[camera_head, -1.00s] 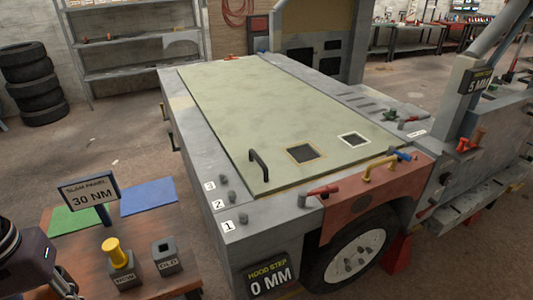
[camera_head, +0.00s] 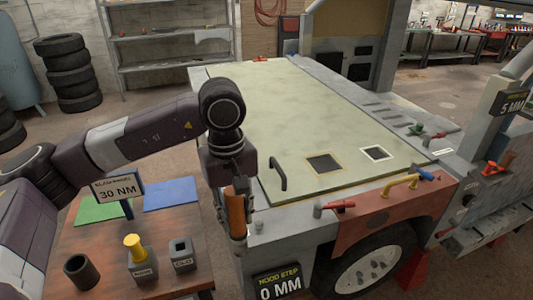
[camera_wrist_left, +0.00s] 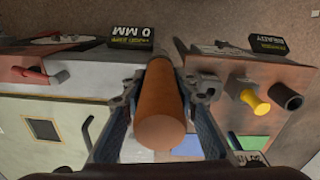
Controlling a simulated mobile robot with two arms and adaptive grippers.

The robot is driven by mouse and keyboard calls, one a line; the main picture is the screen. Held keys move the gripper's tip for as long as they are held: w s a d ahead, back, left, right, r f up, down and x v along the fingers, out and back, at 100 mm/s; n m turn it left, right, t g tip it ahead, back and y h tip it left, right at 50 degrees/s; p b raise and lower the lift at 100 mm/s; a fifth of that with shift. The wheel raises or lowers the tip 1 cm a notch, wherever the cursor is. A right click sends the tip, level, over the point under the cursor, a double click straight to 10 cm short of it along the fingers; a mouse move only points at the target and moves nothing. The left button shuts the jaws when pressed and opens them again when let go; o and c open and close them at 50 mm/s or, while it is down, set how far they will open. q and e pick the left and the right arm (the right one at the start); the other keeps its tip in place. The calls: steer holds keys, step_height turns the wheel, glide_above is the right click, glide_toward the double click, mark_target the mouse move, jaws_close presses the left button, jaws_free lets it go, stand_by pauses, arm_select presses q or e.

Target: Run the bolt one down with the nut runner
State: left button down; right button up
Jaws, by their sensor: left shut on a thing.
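My left gripper (camera_head: 238,228) is shut on the nut runner, an orange-brown cylinder (camera_head: 236,207) that hangs upright. In the left wrist view the nut runner (camera_wrist_left: 160,118) sits between the two fingers. The gripper is over the near left edge strip of the frame bench. A small grey bolt (camera_head: 258,226), bolt one, shows just right of the gripper. The nut runner's lower end is partly covered by the fingers, and I cannot tell whether it touches anything. The bolts and labels farther along the strip are hidden behind my arm.
A wooden side table (camera_head: 150,225) holds an open dark cup (camera_head: 82,272), a yellow knob on a block (camera_head: 135,245), a grey block (camera_head: 181,252) and a "30 NM" sign (camera_head: 118,190). A "0 MM" sign (camera_head: 278,285) stands below the strip. The green panel (camera_head: 320,120) has a black handle (camera_head: 278,173).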

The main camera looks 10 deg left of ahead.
arm_select(q)
steer(key=w+d+r+n+p, duration=0.1)
steer(key=w+r+n+p, duration=0.5)
steer(key=w+n, duration=0.5)
steer(key=n, duration=0.5)
steer(key=shift+d+n, duration=0.25)
steer(key=shift+n, duration=0.05)
arm_select(e)
step_height(320, 180, up, 8)
steer(key=w+a, duration=0.1)
steer(key=shift+f, duration=0.2)
steer(key=shift+w+f, duration=0.15)
steer(key=shift+w, duration=0.05)
arm_select(q)
step_height(320, 180, down, 6)
steer(key=b, duration=0.4)
steer(key=shift+f+b, duration=0.25)
steer(key=shift+b, duration=0.05)
arm_select(e)
steer(key=f, duration=0.4)
steer(key=shift+w+a+f, duration=0.2)
steer(key=shift+a+f, duration=0.1)
steer(key=shift+a, duration=0.05)
steer(key=shift+d+f, duration=0.1)
steer(key=shift+d, duration=0.1)
